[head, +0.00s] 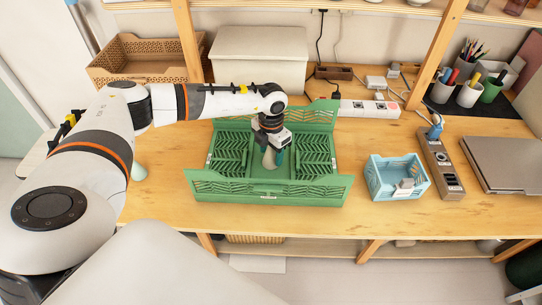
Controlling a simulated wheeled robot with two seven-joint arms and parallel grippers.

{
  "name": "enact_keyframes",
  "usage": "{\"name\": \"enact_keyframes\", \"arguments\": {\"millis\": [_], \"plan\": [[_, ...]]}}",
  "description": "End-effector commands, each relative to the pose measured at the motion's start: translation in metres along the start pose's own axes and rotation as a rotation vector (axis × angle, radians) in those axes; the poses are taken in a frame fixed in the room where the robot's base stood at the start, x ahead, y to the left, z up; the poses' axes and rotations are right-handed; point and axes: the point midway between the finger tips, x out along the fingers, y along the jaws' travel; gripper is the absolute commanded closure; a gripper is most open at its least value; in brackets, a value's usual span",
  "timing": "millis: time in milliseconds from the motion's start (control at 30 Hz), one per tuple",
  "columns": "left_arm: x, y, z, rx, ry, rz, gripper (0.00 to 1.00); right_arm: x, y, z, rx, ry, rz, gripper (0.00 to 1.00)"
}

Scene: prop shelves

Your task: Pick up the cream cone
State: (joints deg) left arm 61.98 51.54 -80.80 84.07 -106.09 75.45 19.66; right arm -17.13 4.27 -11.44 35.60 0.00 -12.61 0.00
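A small cream, cone-like thing (268,160) shows under my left gripper, inside the green crate (265,190); I take it to be the cream cone. My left gripper (273,153) points down into the middle of the crate, right at this thing. Its fingers are small and partly hidden, so I cannot tell whether they are closed on it. A dark green patch beside it is too small to make out. My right gripper is not in view.
A pale mint cone-like thing (138,172) stands left of the crate, partly behind my arm. A light blue basket (385,192), a brown power strip (440,165) and a grey laptop-like slab (505,165) are to the right. A white box (260,58) stands behind. Bare table lies beside the crate.

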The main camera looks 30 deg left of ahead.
Motion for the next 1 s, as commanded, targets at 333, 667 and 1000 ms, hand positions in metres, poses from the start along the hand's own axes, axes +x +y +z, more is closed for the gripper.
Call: {"name": "enact_keyframes", "arguments": {"millis": [333,667,1000], "plan": [[-0.001,0.0,0.0,-0.001,0.0,0.0,0.84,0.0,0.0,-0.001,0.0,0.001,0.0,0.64],[-0.015,-0.001,-0.001,-0.002,0.003,0.0,0.84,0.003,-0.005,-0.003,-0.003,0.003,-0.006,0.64],[-0.081,0.0,-0.001,0.0,0.003,0.0,0.84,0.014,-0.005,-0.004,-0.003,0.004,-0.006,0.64]]}}
